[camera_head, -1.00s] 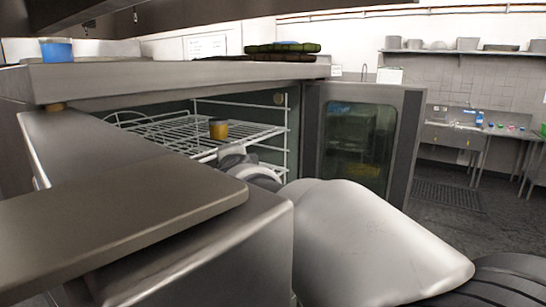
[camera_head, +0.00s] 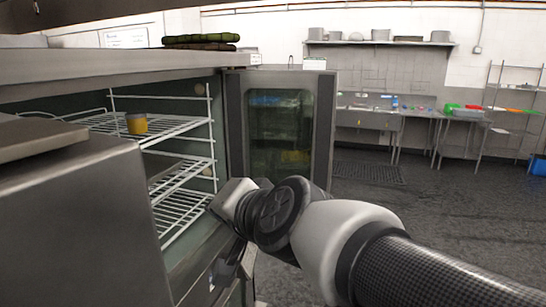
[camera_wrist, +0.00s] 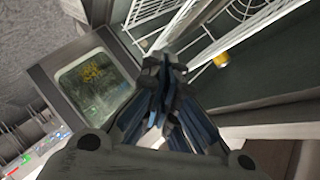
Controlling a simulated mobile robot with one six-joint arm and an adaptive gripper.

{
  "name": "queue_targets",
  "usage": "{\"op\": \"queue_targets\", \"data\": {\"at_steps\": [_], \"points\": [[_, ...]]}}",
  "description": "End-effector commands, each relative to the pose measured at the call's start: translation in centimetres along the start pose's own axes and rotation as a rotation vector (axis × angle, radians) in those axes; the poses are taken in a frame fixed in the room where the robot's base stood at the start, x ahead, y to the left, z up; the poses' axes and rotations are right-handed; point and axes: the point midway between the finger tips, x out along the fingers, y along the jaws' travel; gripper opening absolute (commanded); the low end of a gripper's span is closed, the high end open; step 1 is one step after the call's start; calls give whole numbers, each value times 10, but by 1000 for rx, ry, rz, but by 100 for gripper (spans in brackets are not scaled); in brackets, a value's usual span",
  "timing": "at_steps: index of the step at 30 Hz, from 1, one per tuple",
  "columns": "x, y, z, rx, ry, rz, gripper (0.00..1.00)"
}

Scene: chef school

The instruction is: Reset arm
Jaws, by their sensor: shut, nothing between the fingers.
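My gripper shows in the wrist view (camera_wrist: 168,75) with its fingers together and nothing between them. A yellow cup-like item with a dark top (camera_head: 137,123) stands on the upper wire rack (camera_head: 178,124) inside the cabinet, apart from my gripper. It also shows in the wrist view (camera_wrist: 221,60).
The cabinet's glass door (camera_head: 280,130) stands open just beyond my arm. A steel counter edge (camera_head: 70,190) is close on the left. More wire racks (camera_head: 185,185) lie below. Sinks (camera_head: 368,118) and a shelf unit (camera_head: 510,115) stand far back.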

Motion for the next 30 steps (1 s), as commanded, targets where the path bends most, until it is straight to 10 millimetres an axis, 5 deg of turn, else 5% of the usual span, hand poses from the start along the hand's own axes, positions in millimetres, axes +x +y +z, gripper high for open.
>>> {"op": "queue_targets", "data": {"at_steps": [1,9,15,21,30], "points": [[-20,37,7,-78,-32,65,0],[-122,204,68,-379,-273,432,0],[-186,282,104,-464,-420,643,0],[-210,307,117,-484,-478,721,0],[-210,307,118,-484,-481,721,0]]}}
